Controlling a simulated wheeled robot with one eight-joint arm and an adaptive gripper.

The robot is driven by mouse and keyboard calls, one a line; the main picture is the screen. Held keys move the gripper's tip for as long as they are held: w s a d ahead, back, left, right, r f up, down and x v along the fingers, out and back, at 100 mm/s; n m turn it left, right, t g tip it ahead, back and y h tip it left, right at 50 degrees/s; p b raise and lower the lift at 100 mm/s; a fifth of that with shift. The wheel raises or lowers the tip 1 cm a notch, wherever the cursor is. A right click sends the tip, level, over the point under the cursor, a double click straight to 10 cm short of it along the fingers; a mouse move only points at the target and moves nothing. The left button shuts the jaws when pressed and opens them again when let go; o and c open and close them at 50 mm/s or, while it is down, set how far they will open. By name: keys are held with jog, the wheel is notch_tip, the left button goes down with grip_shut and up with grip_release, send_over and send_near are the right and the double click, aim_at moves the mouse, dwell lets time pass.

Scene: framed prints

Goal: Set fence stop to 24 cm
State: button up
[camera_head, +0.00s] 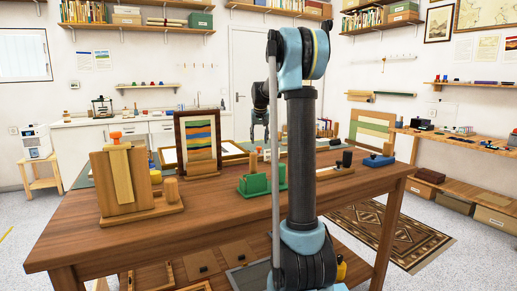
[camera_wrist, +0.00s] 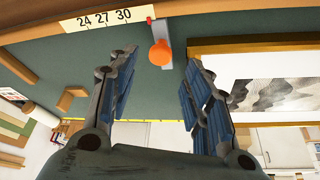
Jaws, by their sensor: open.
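In the wrist view the fence stop is a grey bar (camera_wrist: 170,26) with an orange knob (camera_wrist: 160,54) and a red pointer (camera_wrist: 150,22). The pointer stands just right of the 30 mark on a cream scale (camera_wrist: 105,19) reading 24, 27, 30 from left to right. My gripper (camera_wrist: 159,66) is open, with one finger on each side of the knob in the picture. Gaps show on both sides, and the depth to the knob is unclear. In the head view my gripper (camera_head: 260,135) points down over the table's far side; I cannot make out the stop there.
A framed print (camera_wrist: 275,90) lies right of the knob on the green mat (camera_wrist: 222,25). On the wooden table (camera_head: 235,215) stand a wooden fixture with an orange knob (camera_head: 115,136), an upright dark frame (camera_head: 198,140) and a green block (camera_head: 253,186). My arm hides part of the table.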

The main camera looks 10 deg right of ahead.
jog(key=shift+x, duration=2.7)
grip_shut()
